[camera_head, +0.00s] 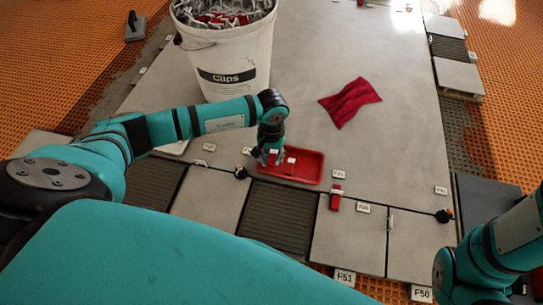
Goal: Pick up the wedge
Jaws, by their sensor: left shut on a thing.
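My left gripper (268,157) points down at the left end of a shallow red tray (311,168) on the grey tiles. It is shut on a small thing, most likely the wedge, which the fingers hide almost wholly. Small pale pieces show beside the fingers; I cannot tell whether the gripper touches the tray. Another red piece, wedge-like, (336,197) stands at a tile joint just right of and nearer than the tray. My right arm shows at the lower right, but its gripper is not in view.
A white bucket marked "Clips" (225,60) stands behind my left arm. A red cloth (350,101) lies on the large tile area (320,50), otherwise mostly clear. Dark-ended pieces (444,215) sit at tile joints.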

